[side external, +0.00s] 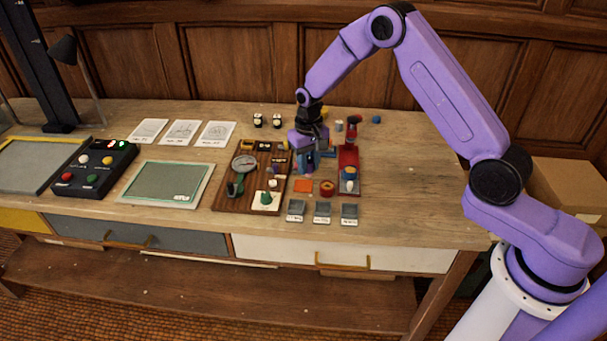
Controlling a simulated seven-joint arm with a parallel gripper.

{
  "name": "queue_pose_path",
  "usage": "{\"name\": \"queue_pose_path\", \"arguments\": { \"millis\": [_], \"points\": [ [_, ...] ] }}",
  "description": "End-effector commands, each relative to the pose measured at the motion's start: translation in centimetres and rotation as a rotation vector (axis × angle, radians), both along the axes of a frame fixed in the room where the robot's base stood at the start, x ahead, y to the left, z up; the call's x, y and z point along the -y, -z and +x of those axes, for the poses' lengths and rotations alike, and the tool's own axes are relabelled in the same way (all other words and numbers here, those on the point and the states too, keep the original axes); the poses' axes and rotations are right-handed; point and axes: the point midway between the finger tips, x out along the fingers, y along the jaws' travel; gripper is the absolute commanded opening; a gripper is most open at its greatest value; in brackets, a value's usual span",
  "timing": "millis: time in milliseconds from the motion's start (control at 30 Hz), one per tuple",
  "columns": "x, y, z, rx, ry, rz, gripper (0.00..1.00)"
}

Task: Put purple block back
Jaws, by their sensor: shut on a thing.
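My gripper (304,168) points down over the table, between the dark wooden board and the red stand. It is shut on a small block, apparently the purple block, low near the tabletop. The fingers hide most of the block, and its colour blends with my purple hand. I cannot tell whether the block touches the table.
The red stand (348,158) is close on the right. A button box (95,168) is further left. The table's right side is clear.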

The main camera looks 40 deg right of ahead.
Motion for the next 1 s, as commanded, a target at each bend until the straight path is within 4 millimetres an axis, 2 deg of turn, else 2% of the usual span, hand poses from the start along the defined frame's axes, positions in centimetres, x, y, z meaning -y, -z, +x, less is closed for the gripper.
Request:
{"name": "queue_pose_path", "arguments": {
  "millis": [367, 567, 1000],
  "points": [
    [-0.2, 2.5, 1.9, -0.001, 0.0, 0.0, 0.03],
    [-0.2, 5.0, 1.8, -0.001, 0.0, 0.0, 0.03],
    [-0.2, 5.5, 1.8, 0.0, 0.0, 0.0, 0.03]
  ]
}}
